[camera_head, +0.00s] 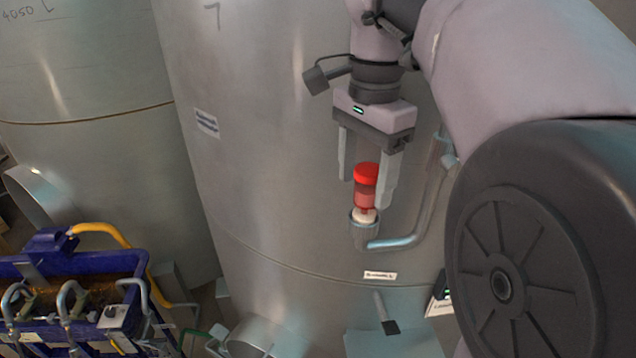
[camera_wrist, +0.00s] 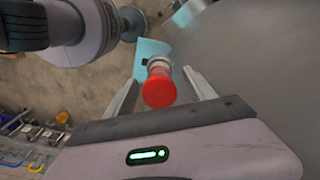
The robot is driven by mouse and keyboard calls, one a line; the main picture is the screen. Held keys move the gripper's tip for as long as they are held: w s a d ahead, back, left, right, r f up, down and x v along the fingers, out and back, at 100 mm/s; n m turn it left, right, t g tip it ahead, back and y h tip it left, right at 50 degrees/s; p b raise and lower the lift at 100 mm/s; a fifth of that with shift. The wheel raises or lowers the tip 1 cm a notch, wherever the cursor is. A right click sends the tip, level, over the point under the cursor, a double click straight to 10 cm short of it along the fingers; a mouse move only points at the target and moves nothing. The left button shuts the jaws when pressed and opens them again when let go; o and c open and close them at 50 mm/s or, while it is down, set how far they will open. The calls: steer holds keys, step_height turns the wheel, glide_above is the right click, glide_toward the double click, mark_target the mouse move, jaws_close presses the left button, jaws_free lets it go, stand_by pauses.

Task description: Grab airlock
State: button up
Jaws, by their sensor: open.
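The airlock (camera_head: 366,185) is a small red-capped piece with a clear reddish body. It stands upright in a pale stopper on a grey cylindrical holder (camera_head: 364,232) beside the steel tank. My gripper (camera_head: 368,190) is open and points down, with one finger on each side of the airlock's upper part. In the wrist view the red cap (camera_wrist: 159,90) lies between the two fingers (camera_wrist: 162,97), with a gap on both sides. The airlock's lower part is partly hidden under the cap in that view.
A large steel tank (camera_head: 270,130) stands close behind the airlock. A bent metal pipe (camera_head: 412,236) runs right beside the holder. A blue bottling machine (camera_head: 70,300) with taps stands at the lower left. A light blue surface (camera_head: 395,343) lies below.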

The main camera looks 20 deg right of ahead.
mark_target(366, 194)
steer(key=f, duration=0.3)
steer(key=shift+d+f, duration=0.25)
steer(key=shift+d, duration=0.1)
steer(key=shift+a, duration=0.15)
steer(key=shift+c, duration=0.2)
steer(key=c, duration=0.4)
steer(key=shift+s, duration=0.1)
jaws_close()
steer(key=shift+r, duration=0.1)
